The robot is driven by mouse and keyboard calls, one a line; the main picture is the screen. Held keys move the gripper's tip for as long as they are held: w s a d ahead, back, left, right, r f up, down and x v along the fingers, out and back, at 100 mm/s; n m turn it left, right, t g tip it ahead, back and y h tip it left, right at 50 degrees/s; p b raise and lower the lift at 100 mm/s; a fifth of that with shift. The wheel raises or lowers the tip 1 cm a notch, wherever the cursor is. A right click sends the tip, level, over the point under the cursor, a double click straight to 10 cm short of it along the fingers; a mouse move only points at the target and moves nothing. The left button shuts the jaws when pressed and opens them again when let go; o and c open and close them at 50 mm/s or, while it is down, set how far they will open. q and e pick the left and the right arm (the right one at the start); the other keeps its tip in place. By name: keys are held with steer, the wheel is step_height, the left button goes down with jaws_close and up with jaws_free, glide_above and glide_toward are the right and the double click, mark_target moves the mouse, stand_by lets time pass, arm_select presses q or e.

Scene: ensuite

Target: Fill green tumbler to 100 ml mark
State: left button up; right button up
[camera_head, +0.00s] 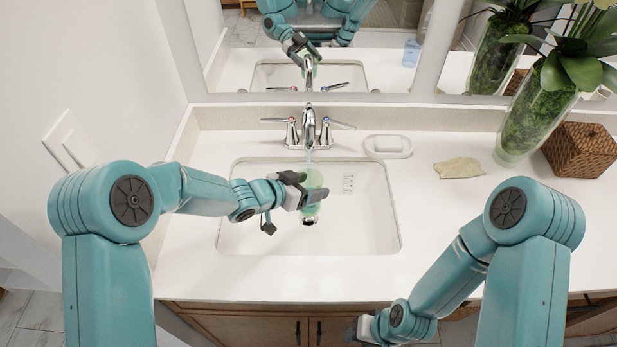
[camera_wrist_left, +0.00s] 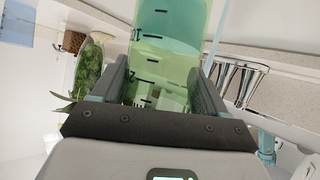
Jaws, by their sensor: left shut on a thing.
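The translucent green tumbler (camera_head: 314,181) is in my left gripper (camera_head: 303,192), over the sink (camera_head: 375,225) and below the faucet (camera_head: 309,122). My left gripper is shut on it. A thin pale stream, which looks like water, runs down from the spout toward the tumbler. In the left wrist view the tumbler (camera_wrist_left: 168,55) stands between the two fingers (camera_wrist_left: 162,88), with black graduation marks on its wall. A bluer band meets a yellower green there; I cannot tell the water level for sure. My right gripper (camera_head: 366,329) is low at the counter front, mostly hidden.
Faucet handles (camera_head: 292,133) flank the spout. A soap dish (camera_head: 388,146), a folded beige cloth (camera_head: 459,168), a plant vase (camera_head: 535,118) and a woven box (camera_head: 580,150) stand on the right of the counter. The mirror (camera_head: 330,60) is behind. The right front counter is clear.

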arm_select(q)
steer(key=s+r+p, duration=0.1)
steer(key=r, duration=0.2)
steer(key=s+r+p, duration=0.1)
steer(key=r+p, duration=0.1)
steer(key=r, duration=0.1)
steer(key=s+r+p, duration=0.1)
steer(key=r+p, duration=0.1)
steer(key=r, duration=0.1)
steer(key=shift+s+r, duration=0.1)
steer(key=shift+s, duration=0.05)
steer(key=shift+s+r, duration=0.1)
steer(key=shift+r, duration=0.05)
stand_by(0.5)
